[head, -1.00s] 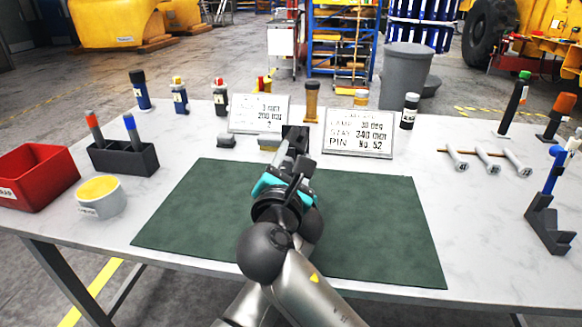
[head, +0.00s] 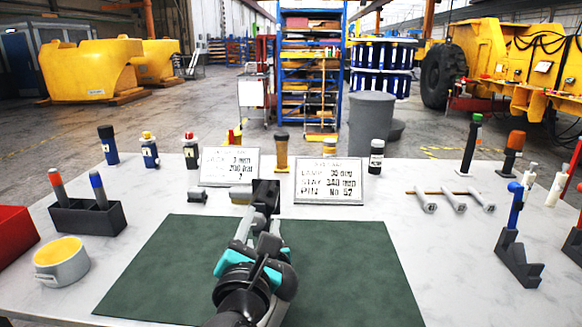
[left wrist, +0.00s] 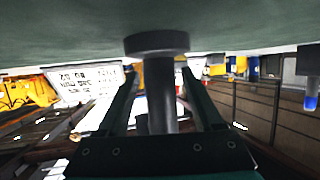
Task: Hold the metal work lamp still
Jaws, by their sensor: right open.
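A grey metal post with a wide round disc (left wrist: 157,43), which I take to be the work lamp, shows in the left wrist view, its disc close to the green surface at the top of that upside-down picture. My left gripper (left wrist: 160,85) has one finger on each side of the post. Narrow gaps show beside it near the fingertips; contact deeper in is hidden.
Two lettered signs (head: 331,181) stand behind the mat, with several bottles and cylinders. A dark holder with two markers (head: 88,218), a cup (head: 62,263) and a red bin (head: 15,235) are left. White-ended rods (head: 453,200) and a dark bracket (head: 517,262) are right.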

